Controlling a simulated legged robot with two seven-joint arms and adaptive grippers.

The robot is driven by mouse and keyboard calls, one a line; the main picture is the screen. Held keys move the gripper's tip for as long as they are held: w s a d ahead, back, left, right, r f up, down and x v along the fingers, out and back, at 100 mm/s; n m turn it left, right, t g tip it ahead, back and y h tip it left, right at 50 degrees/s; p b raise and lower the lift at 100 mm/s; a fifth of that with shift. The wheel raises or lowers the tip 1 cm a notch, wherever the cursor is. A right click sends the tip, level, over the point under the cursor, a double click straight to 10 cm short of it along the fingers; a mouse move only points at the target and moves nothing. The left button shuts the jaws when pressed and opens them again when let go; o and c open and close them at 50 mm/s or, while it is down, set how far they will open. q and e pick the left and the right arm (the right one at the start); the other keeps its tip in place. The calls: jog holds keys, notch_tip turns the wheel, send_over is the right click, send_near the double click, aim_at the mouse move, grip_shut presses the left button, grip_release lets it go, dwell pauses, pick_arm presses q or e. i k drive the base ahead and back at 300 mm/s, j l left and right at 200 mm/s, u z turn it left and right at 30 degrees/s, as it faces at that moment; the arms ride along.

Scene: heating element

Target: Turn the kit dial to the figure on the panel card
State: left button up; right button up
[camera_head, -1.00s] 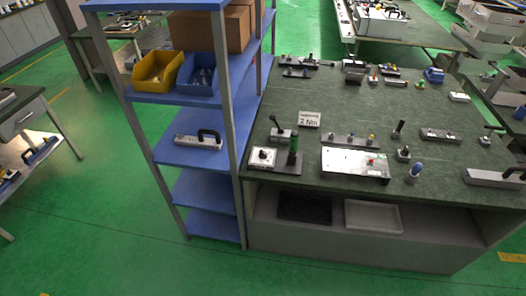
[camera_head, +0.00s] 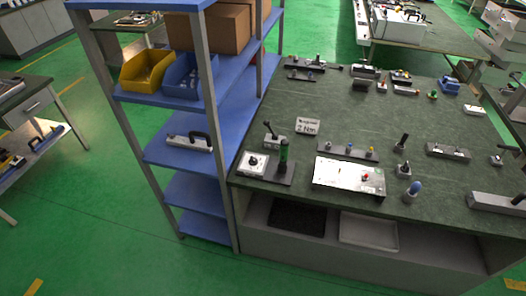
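The kit dial (camera_head: 253,162) is a small dark knob on a white square plate at the left front of the green-topped workbench. Its pointer is too small to read. Neither of my grippers shows in the view.
A blue shelf rack (camera_head: 190,84) with yellow and blue bins stands against the bench's left side. Green floor in front is clear.

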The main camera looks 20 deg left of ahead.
aim_at(252, 161)
jog(key=i+l, duration=0.2)
jog(key=l, duration=0.15)
jog(key=i+l+u, duration=0.1)
jog(key=l, duration=0.25)
jog(key=i+l+u, duration=0.1)
jog(key=i+l, duration=0.2)
